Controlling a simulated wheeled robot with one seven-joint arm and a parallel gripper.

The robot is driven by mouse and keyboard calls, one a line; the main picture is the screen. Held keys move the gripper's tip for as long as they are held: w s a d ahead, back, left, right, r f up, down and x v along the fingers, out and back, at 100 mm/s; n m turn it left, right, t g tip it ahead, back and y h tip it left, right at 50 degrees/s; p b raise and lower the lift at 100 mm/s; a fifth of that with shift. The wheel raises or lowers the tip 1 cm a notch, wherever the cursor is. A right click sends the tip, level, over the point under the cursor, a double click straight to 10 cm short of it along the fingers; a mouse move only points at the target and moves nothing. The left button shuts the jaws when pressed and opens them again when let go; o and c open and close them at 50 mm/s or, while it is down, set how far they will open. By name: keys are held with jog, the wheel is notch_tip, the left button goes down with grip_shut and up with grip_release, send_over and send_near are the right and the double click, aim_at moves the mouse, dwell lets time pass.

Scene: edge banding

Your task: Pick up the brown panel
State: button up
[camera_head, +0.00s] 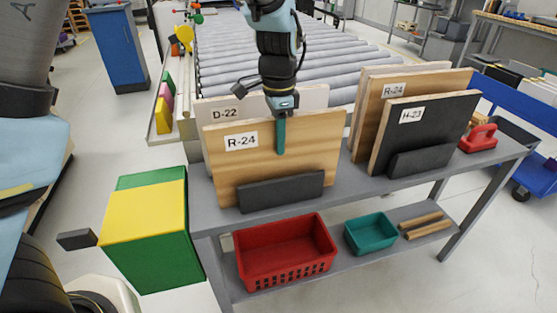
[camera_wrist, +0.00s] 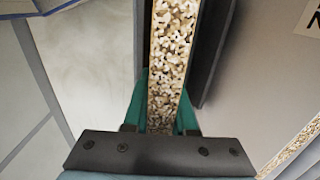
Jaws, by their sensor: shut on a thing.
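The brown panel (camera_head: 300,165), wood-grained and labelled R-24, stands upright at the left front of the grey bench, behind a dark block (camera_head: 281,190). My gripper (camera_head: 280,140) reaches down over its top edge, with one teal finger against the front face. In the wrist view, the speckled edge of the brown panel (camera_wrist: 172,60) runs between the two teal fingers of my gripper (camera_wrist: 163,112), which are shut on it. The far finger is hidden behind the panel in the head view.
A white panel labelled D-22 (camera_head: 222,106) stands close behind. A second R-24 panel (camera_head: 394,90) and a black H-23 panel (camera_head: 425,118) stand right. A roller conveyor (camera_head: 330,60) lies behind. A red basket (camera_head: 285,250) and teal bin (camera_head: 371,233) are on the lower shelf.

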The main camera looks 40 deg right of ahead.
grip_shut()
jog(key=shift+r, duration=0.1)
dwell(0.8)
